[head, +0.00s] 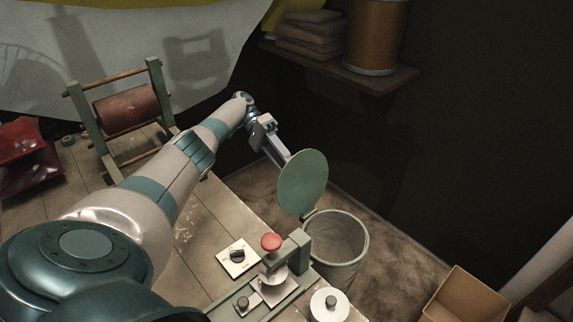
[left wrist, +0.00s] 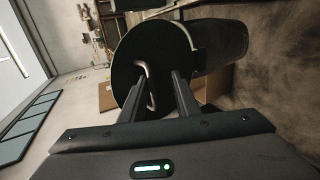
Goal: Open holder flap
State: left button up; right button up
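The flap is a round green lid (head: 303,183), hinged at the rim of a round grey-green bin-like holder (head: 343,240). It stands raised, and the holder's mouth is uncovered. In the left wrist view the lid's dark face (left wrist: 126,58) carries a bent metal handle (left wrist: 150,88). My left gripper (head: 283,160) reaches the lid's far side. In the left wrist view its two fingers (left wrist: 158,74) are apart, with the handle between them, closer to the left finger. I cannot tell whether a finger touches it. My right gripper is not in view.
A bench holds a red-knobbed device (head: 271,243), a small dial plate (head: 237,258) and a roller frame (head: 127,108). A wall shelf (head: 345,75) carries a drum (head: 375,35). A cardboard box (head: 466,297) stands at lower right. Floor between box and holder is clear.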

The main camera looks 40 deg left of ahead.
aim_at(302, 158)
pick_arm(q)
jog(key=shift+r, duration=0.1)
dwell(0.4)
